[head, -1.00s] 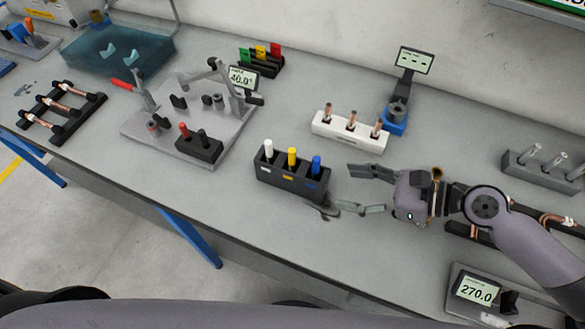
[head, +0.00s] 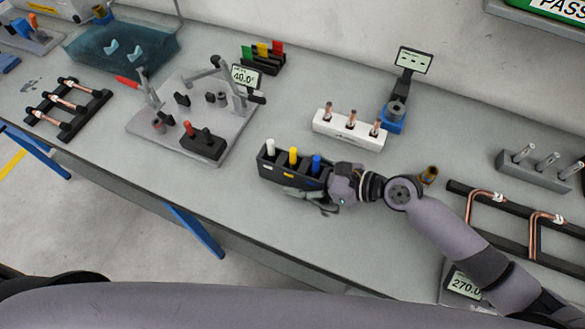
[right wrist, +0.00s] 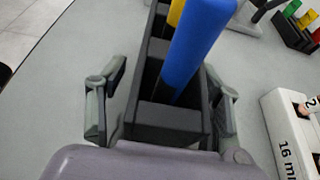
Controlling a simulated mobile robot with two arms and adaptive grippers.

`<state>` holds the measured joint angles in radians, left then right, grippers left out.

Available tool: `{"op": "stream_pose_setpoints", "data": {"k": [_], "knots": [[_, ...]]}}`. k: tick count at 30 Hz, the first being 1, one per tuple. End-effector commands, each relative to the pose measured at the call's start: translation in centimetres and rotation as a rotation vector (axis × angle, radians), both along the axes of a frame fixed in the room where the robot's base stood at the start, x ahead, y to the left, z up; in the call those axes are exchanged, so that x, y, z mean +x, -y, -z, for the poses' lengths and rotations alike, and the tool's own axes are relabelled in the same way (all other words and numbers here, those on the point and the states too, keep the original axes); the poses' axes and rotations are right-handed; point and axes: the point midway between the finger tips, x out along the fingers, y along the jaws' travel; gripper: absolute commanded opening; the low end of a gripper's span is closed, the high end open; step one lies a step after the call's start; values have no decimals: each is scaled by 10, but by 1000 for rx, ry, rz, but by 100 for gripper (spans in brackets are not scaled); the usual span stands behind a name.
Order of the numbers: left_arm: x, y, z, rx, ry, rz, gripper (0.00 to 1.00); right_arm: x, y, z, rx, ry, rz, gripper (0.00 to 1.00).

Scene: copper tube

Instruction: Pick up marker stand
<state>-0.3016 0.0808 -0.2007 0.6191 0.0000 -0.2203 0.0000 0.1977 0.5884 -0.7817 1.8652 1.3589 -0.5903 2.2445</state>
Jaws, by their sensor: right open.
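The marker stand (head: 282,172) is a black box with compartments on the bench, holding a white marker (head: 270,149), a yellow marker (head: 293,156) and a blue marker (head: 316,165). My right gripper (head: 318,188) is at the stand's right end. In the right wrist view, my right gripper (right wrist: 165,105) is open, with one finger on each side of the stand (right wrist: 165,120). A gap shows at the left finger; the right finger is very close to the stand wall, and I cannot tell whether it touches. The blue marker (right wrist: 195,40) leans up near the camera. My left gripper is not in view.
A white block with copper tubes (head: 349,133) stands behind the stand to the right. A grey fixture plate (head: 222,150) with a small black holder (head: 204,146) is to the left. A copper tube rack (head: 515,232) lies at right.

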Motion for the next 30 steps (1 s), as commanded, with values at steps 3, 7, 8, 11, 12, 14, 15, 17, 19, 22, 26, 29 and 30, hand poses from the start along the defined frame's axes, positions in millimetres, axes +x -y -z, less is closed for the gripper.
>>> {"op": "stream_pose_setpoints", "data": {"k": [3,7,8,11,12,14,15,17,19,22,26,29,30], "knots": [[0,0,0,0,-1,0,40,0,0,0,0,0,0,60],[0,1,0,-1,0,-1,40,0,0,0,0,0,0,53],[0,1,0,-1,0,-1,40,0,0,0,0,0,0,51],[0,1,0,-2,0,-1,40,0,1,0,0,0,0,45],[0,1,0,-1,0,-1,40,0,1,0,0,0,0,42],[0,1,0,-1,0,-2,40,0,1,0,0,0,0,38],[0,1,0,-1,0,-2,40,0,1,0,0,0,0,35],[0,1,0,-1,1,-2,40,0,1,0,0,0,0,31],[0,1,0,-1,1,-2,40,0,1,0,0,0,0,27],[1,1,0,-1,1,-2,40,0,1,0,0,0,0,20],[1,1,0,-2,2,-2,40,0,1,0,0,0,0,11],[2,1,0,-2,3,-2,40,0,1,-1,1,1,1,6],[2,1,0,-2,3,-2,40,0,1,-1,1,1,1,6]]}}
